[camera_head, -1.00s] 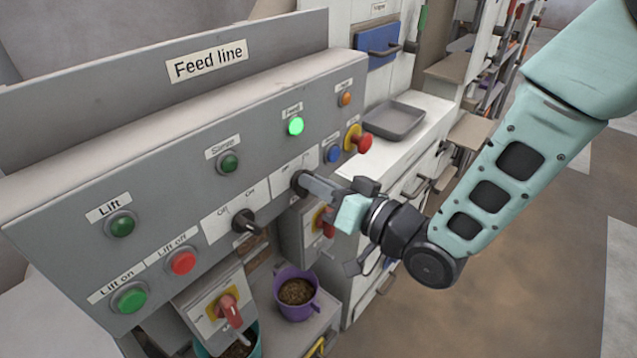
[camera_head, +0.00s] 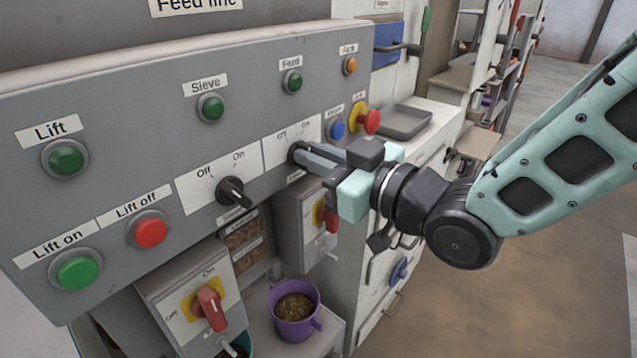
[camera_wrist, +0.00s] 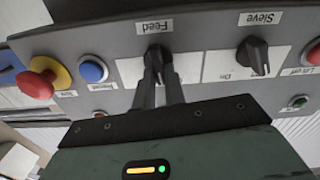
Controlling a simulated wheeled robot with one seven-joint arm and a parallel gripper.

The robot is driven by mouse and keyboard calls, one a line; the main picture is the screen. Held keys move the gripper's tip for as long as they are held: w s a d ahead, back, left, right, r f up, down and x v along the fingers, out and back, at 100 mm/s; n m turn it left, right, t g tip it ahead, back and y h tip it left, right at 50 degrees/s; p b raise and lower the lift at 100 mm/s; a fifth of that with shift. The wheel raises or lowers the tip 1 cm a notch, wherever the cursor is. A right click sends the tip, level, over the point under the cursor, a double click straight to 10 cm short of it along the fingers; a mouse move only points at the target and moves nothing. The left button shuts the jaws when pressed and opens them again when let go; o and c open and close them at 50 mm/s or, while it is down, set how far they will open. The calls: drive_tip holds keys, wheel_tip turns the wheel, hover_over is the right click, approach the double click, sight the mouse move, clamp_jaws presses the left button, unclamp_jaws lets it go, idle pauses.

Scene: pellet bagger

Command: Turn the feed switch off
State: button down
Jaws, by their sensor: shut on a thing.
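The feed switch (camera_wrist: 158,62) is a black rotary knob under a "Feed" label in the wrist view, where the picture is upside down. My gripper (camera_wrist: 160,88) has both fingers on this knob and is shut on it. In the head view my gripper (camera_head: 305,156) reaches the panel from the right and its fingers hide most of the knob. The green Feed lamp (camera_head: 292,82) above it is dark. The Off and On marks by the switch are partly hidden, and its exact angle is hard to read.
The sieve switch (camera_head: 233,192) is left of the feed switch. A blue button (camera_head: 338,129) and a red emergency knob (camera_head: 369,121) on yellow are close on the right. A red-handled switch (camera_head: 210,308) and a purple bucket (camera_head: 295,308) of pellets are below.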

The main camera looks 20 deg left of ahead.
drive_tip(key=shift+s+f+n+b, duration=0.15)
drive_tip(key=shift+n+b, duration=2.05)
drive_tip(key=shift+b, duration=0.9)
drive_tip(key=shift+a, duration=0.1)
drive_tip(key=c, duration=1.5)
unclamp_jaws()
drive_tip(key=shift+o, duration=0.2)
drive_tip(key=b+v, duration=0.7)
drive_tip(key=v, duration=1)
drive_tip(key=shift+d, duration=0.25)
